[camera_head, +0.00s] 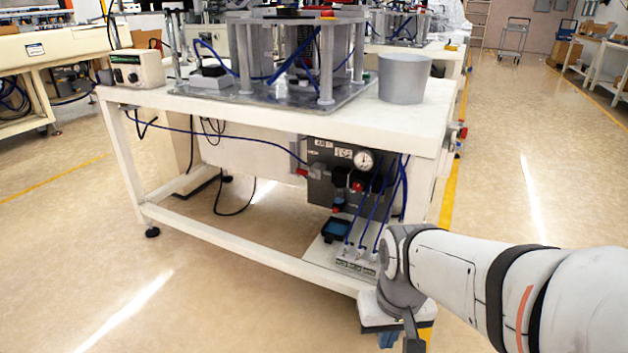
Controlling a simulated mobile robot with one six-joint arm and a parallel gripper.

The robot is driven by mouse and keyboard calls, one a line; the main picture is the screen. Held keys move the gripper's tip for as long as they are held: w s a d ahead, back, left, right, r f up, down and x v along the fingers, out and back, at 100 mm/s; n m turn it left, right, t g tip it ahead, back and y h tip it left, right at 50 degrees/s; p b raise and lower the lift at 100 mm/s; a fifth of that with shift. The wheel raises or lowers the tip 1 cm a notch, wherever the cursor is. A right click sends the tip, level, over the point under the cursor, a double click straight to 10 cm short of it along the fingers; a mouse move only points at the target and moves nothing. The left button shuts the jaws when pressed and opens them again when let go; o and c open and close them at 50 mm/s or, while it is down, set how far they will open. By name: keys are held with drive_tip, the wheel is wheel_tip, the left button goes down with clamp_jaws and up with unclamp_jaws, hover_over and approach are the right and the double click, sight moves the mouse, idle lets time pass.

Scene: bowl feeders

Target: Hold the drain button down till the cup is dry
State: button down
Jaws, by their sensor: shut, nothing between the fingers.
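A dark air panel (322,187) with a round pressure gauge (364,160) hangs under the white table. I cannot make out which is the drain button, nor whether a filter cup there holds water. My gripper (392,338) is at the bottom of the picture, low in front of the table's right end, below and to the right of the panel and apart from it. It is shut and empty; its tips are partly cut off by the picture edge.
A dark tray with blue inside (335,230) and a plate with several blue hoses (356,262) sit below the panel. The table's lower rail (250,256) runs in front. A grey round container (403,80) stands on the tabletop. The floor at left is clear.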

idle(0.8)
wheel_tip(320, 180, up, 3)
drive_tip(key=p, duration=0.3)
drive_tip(key=shift+r, duration=0.2)
drive_tip(key=shift+s, duration=0.15)
